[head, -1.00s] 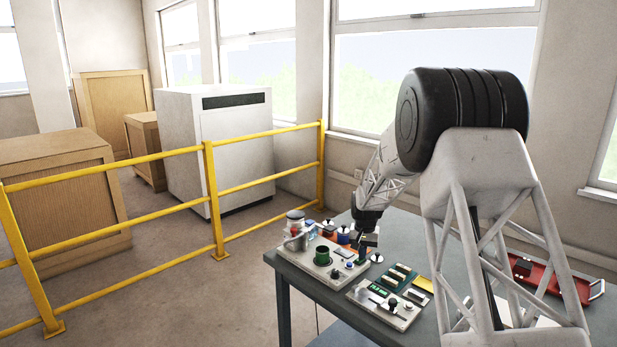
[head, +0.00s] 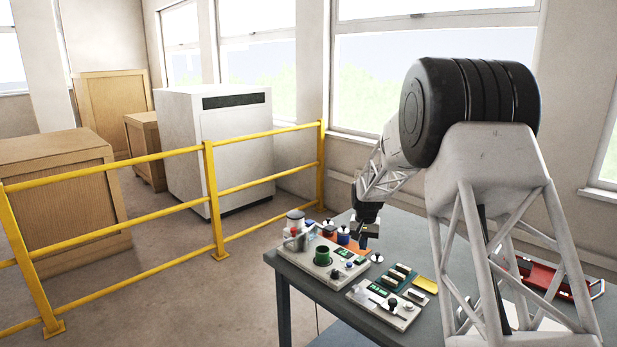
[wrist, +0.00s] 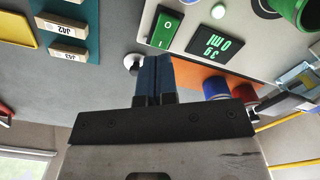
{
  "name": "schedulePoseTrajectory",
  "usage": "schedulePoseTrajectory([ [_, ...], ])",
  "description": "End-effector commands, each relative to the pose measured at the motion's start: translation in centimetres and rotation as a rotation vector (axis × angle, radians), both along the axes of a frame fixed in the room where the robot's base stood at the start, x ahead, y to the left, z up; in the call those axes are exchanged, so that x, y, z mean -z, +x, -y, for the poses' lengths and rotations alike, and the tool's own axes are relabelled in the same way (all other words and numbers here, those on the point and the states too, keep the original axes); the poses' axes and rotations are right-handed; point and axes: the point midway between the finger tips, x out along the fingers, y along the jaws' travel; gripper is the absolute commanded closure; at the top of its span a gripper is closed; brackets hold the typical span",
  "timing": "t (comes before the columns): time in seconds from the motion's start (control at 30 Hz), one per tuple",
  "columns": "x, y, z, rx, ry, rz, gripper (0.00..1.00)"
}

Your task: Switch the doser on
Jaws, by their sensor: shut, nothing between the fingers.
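The doser (head: 312,270) is a pale panel at the table's left front with a green cup (head: 322,256). In the wrist view the doser panel (wrist: 190,12) fills the upper right. It carries a green rocker switch (wrist: 163,29) marked I and O, and beside it a display (wrist: 215,45) with lit green characters. My gripper (head: 364,246) is above the doser's far right edge. In the wrist view my gripper (wrist: 153,62) is shut and empty, its blue fingertips just short of the switch, with no clear contact. The switch's tilt is hard to tell.
A second panel (head: 384,310) with a display and slider sits to the right of the doser. Labelled blocks on a green tray (wrist: 85,25), a yellow dish (wrist: 18,28), an orange mat (wrist: 190,78) with blue and red containers, and a small silver knob (wrist: 132,63) are nearby.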

Motion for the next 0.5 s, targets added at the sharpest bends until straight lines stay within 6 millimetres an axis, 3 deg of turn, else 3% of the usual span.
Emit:
schedulePoseTrajectory([
  [0.5, -2.9, 0.0, 0.0, 0.000, 0.000, 0.001, 1.00],
])
